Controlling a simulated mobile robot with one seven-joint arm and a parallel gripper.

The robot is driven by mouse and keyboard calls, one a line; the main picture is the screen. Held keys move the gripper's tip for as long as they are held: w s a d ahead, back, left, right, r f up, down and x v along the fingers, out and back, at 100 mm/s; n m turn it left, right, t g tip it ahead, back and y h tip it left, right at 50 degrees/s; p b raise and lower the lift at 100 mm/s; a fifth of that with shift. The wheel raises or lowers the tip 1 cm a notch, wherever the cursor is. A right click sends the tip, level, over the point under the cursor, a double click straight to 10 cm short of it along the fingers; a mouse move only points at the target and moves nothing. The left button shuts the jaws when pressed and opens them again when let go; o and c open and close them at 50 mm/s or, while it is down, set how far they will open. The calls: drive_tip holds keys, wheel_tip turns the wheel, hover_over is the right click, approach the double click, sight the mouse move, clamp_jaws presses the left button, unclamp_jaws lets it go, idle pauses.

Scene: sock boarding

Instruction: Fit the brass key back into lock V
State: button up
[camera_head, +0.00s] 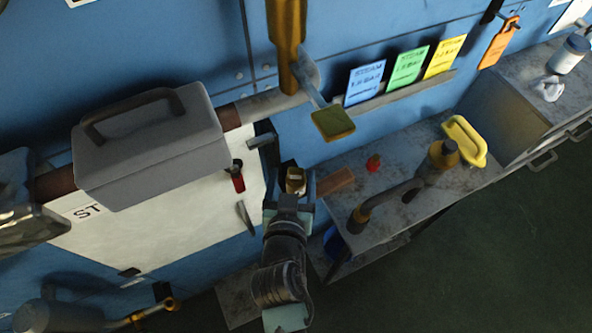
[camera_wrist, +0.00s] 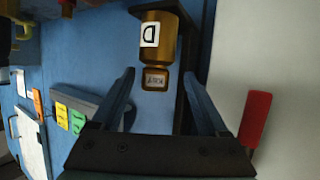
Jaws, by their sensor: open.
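In the wrist view a brass cylindrical lock body (camera_wrist: 184,42) sits on the blue wall, with a white label whose letter looks like a D. Just below it is a small brass key head (camera_wrist: 155,79) with a pale tag that seems to read KEY. It lies ahead of my gripper (camera_wrist: 160,80), between the lines of its two open fingers; I cannot tell if the key is seated in the lock. In the head view my gripper (camera_head: 293,190) is at the wall with the brass piece (camera_head: 296,180) at its tips, partly hidden by it.
A red handle (camera_wrist: 254,118) is right of my fingers in the wrist view. In the head view a grey metal bench (camera_head: 400,190) with a red knob (camera_head: 373,163) and a yellow handle (camera_head: 465,141) stands to the right. A grey box (camera_head: 150,150) is at the left.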

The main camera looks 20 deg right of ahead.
drive_tip(key=shift+d+p+x, duration=0.25)
drive_tip(key=shift+p+x, duration=0.45)
drive_tip(key=shift+x, duration=1.8)
drive_tip(key=shift+s, duration=0.1)
drive_tip(key=shift+c, duration=0.3)
clamp_jaws()
